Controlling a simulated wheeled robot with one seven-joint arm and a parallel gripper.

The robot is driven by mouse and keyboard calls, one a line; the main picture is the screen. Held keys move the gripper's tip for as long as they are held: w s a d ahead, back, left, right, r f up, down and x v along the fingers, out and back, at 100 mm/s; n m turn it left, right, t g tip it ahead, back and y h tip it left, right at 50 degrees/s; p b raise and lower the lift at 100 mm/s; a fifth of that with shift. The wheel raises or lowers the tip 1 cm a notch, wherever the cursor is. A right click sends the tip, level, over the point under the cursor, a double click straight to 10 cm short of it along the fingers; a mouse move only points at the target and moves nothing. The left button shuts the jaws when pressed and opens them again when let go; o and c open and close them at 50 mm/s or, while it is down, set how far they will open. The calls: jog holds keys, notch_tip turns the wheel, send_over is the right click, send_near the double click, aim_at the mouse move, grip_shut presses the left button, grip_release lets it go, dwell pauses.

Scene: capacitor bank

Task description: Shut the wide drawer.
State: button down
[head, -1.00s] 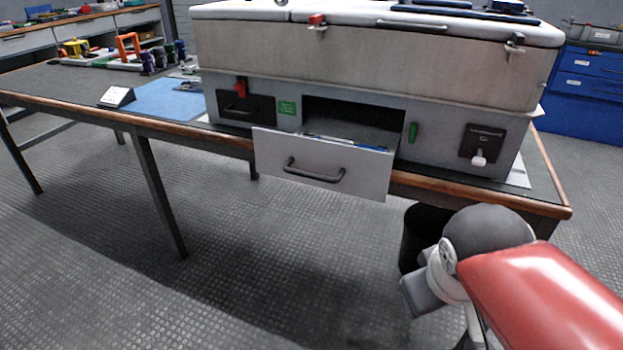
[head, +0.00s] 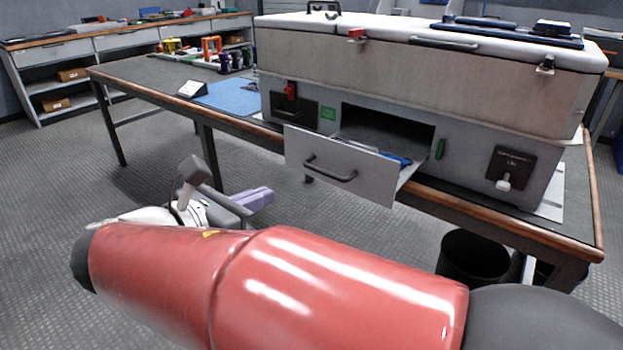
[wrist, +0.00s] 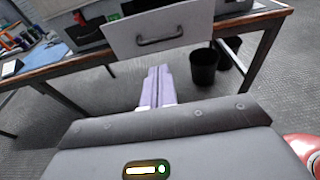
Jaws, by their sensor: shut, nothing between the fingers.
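The wide drawer (head: 345,177) stands pulled out of the grey cabinet (head: 465,160), with its dark slot open behind it. Its grey front carries a black bar handle (head: 330,170). Something blue lies inside, near the drawer's right side. In the wrist view the drawer front (wrist: 192,30) and its handle (wrist: 160,38) are at the top. My gripper (head: 262,197) is in front of the drawer, lower and to the left in the head view, apart from it. Its lilac fingers (wrist: 157,85) are together and empty, pointing toward the space below the drawer.
The cabinet stands on a dark bench with a wooden edge (head: 525,227). A black bin (head: 473,258) is on the floor under the bench's right part. A blue mat (head: 232,95) and a small sign (head: 193,89) lie left of the cabinet. The floor before the bench is clear.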

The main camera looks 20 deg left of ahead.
aim_at(323, 173)
jog(key=x, duration=1.3)
jog(key=shift+w+d+f, duration=0.1)
jog(key=shift+w+d, duration=0.15)
jog(key=shift+w, duration=0.05)
